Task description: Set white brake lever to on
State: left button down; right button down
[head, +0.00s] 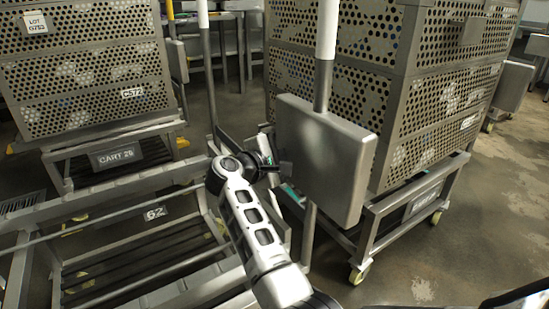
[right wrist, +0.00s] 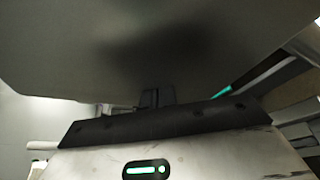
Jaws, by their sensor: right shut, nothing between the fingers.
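I cannot make out a part that is clearly the brake lever. A grey upright post with a white upper sleeve (head: 327,30) rises at the top of a flat grey metal box (head: 325,160). A second white-topped post (head: 203,14) stands further left. My right gripper (head: 286,169) is at the left edge of the grey box, its tip partly hidden there. In the right wrist view its fingers (right wrist: 150,97) are shut and empty, close to a broad dark grey surface (right wrist: 150,45). I cannot tell whether they touch it. My left gripper is out of view.
A perforated crate (head: 440,100) on a wheeled cart (head: 405,215) stands behind and right of the box. Another perforated crate (head: 85,75) sits on the cart labelled CART 26 (head: 118,155) at left. A low metal frame marked 62 (head: 155,213) lies left of my arm. Floor (head: 490,220) is clear at right.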

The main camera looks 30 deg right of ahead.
pick_arm(q)
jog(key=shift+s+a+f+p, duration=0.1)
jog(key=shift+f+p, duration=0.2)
jog(key=shift+p, duration=0.15)
pick_arm(e)
jog(key=s+d+r, duration=0.1)
jog(key=s+d, duration=0.1)
jog(key=shift+s+r, duration=0.3)
jog(key=shift+r, duration=0.1)
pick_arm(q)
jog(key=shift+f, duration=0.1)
pick_arm(e)
jog(key=shift+d, duration=0.1)
